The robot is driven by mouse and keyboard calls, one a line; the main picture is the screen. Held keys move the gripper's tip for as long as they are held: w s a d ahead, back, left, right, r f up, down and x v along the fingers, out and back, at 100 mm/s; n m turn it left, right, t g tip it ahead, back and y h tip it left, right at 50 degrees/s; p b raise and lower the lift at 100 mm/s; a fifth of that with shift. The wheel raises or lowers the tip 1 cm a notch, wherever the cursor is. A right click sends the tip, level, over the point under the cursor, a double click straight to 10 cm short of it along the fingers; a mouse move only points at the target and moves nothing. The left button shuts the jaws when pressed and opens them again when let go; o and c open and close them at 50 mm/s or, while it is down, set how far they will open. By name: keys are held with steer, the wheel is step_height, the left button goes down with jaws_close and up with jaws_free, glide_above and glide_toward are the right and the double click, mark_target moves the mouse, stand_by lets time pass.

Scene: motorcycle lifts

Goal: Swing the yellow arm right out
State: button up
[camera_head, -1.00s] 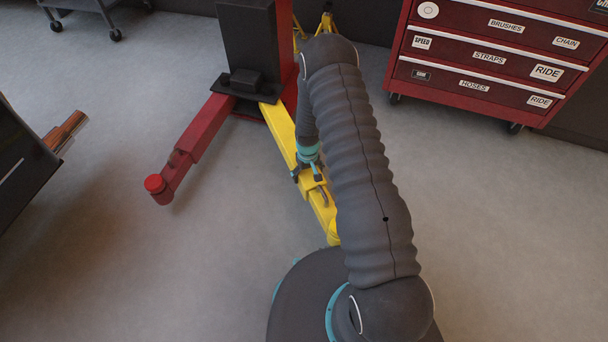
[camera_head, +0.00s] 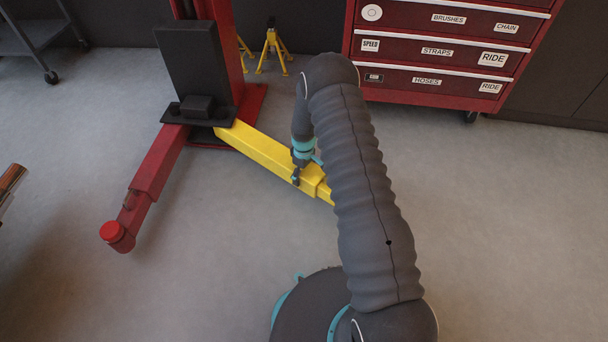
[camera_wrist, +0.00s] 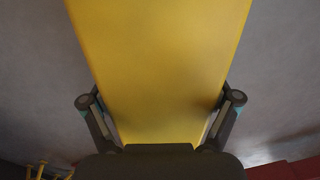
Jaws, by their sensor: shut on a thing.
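The yellow arm (camera_head: 262,149) of the lift runs from the foot of the red post toward the lower right in the head view. Its outer end is hidden behind my own arm. My gripper (camera_head: 297,178) is on the yellow arm near the joint of its inner and outer sections. In the wrist view the yellow arm (camera_wrist: 160,70) fills the middle, with one finger of my gripper (camera_wrist: 160,125) along each side. The fingers are shut on it; the fingertips are hard to make out.
The red lift post (camera_head: 228,50) with a black box (camera_head: 190,65) stands behind. A red lift arm (camera_head: 155,180) points to the lower left. A red tool cabinet (camera_head: 440,60) stands at the back right, with yellow stands (camera_head: 271,48) beside it. The floor right of my arm is clear.

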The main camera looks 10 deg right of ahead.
steer(key=shift+w+d+r, duration=0.15)
steer(key=shift+w+d, duration=0.05)
steer(key=shift+w, duration=0.25)
steer(key=o, duration=1.3)
steer(key=shift+o, duration=0.7)
steer(key=shift+d, duration=0.2)
step_height(320, 180, up, 10)
steer(key=shift+s+a+r, duration=0.2)
steer(key=shift+r, duration=0.6)
